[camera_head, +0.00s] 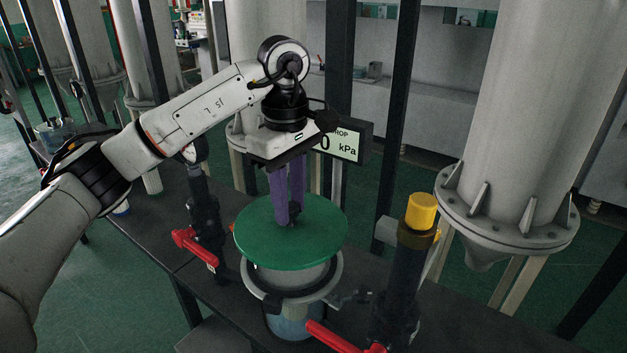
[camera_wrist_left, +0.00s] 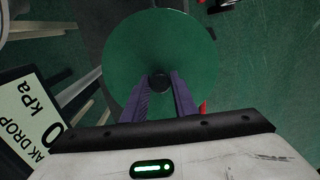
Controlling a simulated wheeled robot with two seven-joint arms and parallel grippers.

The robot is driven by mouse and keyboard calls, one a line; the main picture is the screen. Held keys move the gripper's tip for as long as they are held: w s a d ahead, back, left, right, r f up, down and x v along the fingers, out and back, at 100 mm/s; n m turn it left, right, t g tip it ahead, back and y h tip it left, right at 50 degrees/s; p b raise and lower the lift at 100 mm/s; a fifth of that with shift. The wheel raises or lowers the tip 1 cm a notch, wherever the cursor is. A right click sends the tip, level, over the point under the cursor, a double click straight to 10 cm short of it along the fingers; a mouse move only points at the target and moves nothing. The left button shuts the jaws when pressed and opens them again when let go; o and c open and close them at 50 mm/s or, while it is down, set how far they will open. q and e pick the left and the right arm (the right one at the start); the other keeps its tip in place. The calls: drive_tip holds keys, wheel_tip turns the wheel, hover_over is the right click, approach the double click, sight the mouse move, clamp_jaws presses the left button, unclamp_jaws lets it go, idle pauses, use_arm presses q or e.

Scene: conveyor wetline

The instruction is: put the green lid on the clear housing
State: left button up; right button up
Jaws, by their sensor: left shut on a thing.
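The green lid (camera_head: 291,240) is a round flat disc with a small black knob (camera_wrist_left: 158,81) at its middle. My left gripper (camera_head: 290,216) has purple fingers and is shut on that knob from above. In the left wrist view the lid (camera_wrist_left: 135,50) fills the upper middle, with the gripper (camera_wrist_left: 159,84) at its centre. The clear housing (camera_head: 291,322) stands below the lid, within a grey ring (camera_head: 262,291). The lid covers the housing's top, and I cannot tell whether the two touch. My right gripper is not in view.
Valves with red handles stand left (camera_head: 195,248) and right (camera_head: 343,338) of the housing. The right one has a yellow cap (camera_head: 422,210). A kPa display (camera_head: 346,143) stands behind the gripper. A large grey vessel (camera_head: 540,120) stands at right.

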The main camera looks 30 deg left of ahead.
sight(291, 228)
use_arm(q)
drive_tip(key=shift+w, duration=0.1)
drive_tip(key=shift+s+f, duration=0.35)
drive_tip(key=shift+f, duration=0.45)
wheel_tip(291, 228, down, 3)
drive_tip(key=b, duration=0.2)
drive_tip(key=shift+r+b, duration=0.1)
drive_tip(key=shift+b, duration=0.2)
drive_tip(key=shift+w+f+b, duration=0.1)
drive_tip(key=shift+f+b, duration=0.35)
drive_tip(key=shift+f, duration=0.45)
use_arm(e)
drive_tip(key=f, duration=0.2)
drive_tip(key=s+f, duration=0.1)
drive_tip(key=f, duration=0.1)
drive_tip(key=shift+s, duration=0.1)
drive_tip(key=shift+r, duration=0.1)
use_arm(q)
drive_tip(key=shift+f+b, duration=0.45)
drive_tip(key=shift+f, duration=0.3)
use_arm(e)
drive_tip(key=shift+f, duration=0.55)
